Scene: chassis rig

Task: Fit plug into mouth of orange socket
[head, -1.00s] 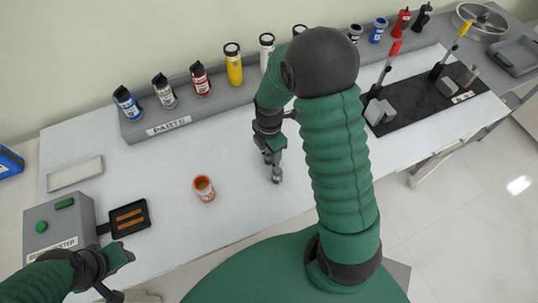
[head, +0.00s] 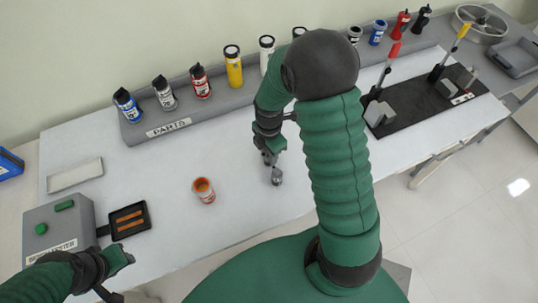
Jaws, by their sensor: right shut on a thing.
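The orange socket (head: 204,190) is a small upright cup with an orange mouth and a pale label, standing on the white table left of my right gripper. My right gripper (head: 271,160) points down and is shut on a small grey metallic piece, which looks like the plug (head: 277,177). The plug is at or just above the table; I cannot tell whether it touches. It is apart from the socket. My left gripper (head: 117,272) is at the lower left, and its fingers are not clear enough to judge.
A grey parts rack (head: 170,125) with several bottles runs along the back. A grey box (head: 60,228) with green buttons and a black tray (head: 130,219) stand at the left. A black mat (head: 415,105) with tools lies at the right. The table between socket and plug is clear.

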